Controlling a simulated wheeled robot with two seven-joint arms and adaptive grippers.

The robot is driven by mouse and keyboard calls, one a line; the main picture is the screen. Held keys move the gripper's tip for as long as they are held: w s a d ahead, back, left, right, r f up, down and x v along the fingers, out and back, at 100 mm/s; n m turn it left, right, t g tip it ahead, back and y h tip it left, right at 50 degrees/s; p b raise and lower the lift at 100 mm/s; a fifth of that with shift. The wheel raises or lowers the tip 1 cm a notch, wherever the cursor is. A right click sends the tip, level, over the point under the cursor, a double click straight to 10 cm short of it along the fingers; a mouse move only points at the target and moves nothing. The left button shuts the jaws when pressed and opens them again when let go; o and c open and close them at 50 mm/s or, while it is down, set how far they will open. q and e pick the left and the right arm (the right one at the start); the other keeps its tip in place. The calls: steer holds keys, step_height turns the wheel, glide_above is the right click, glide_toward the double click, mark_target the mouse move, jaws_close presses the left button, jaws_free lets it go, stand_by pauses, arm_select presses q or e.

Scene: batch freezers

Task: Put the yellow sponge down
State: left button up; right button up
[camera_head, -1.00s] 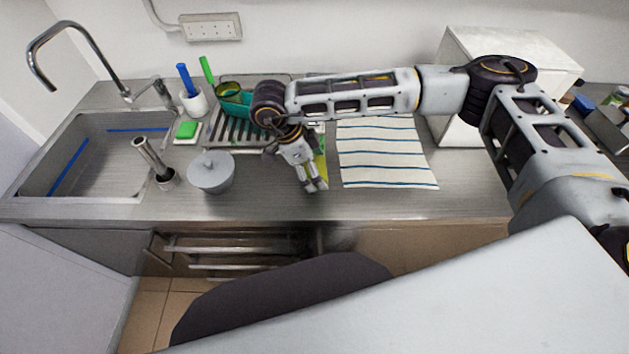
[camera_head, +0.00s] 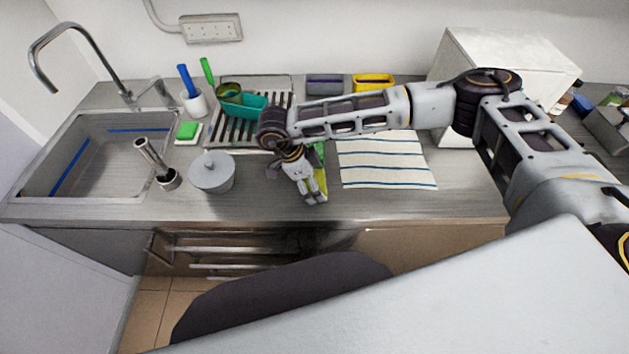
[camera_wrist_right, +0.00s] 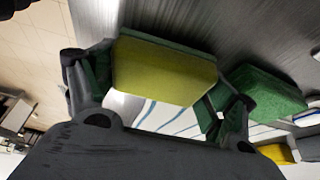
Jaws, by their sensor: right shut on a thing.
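The yellow sponge (camera_wrist_right: 165,72) has a dark green scouring side. In the wrist view it sits between the two fingers of my right gripper (camera_wrist_right: 158,88), which is shut on it. In the head view my right gripper (camera_head: 315,198) points down at the front part of the steel counter, left of the striped cloth. Only a yellow edge of the sponge (camera_head: 323,186) shows there beside the fingers. I cannot tell whether the sponge touches the counter. My left gripper is not in view.
A green block (camera_wrist_right: 265,92) lies close beside the held sponge. The striped cloth (camera_head: 385,160) lies to the right. A grey lidded pot (camera_head: 211,173), a drying rack (camera_head: 222,132) and the sink (camera_head: 90,160) are to the left. The counter's front strip is clear.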

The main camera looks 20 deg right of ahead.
arm_select(q)
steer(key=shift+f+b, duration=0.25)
steer(key=shift+b, duration=0.05)
arm_select(e)
steer(key=shift+f, duration=0.4)
steer(key=o, duration=0.9)
steer(key=shift+c, duration=0.2)
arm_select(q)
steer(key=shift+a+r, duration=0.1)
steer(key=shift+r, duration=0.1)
arm_select(e)
steer(key=shift+r, duration=0.1)
steer(key=shift+r+p, duration=0.15)
steer(key=shift+p, duration=0.3)
steer(key=b+v, duration=0.1)
steer(key=v, duration=0.3)
steer(key=shift+w+r+b, duration=0.25)
steer(key=shift+b, duration=0.15)
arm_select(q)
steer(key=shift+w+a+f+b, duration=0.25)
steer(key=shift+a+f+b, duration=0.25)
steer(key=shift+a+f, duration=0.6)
arm_select(e)
steer(key=v, duration=0.9)
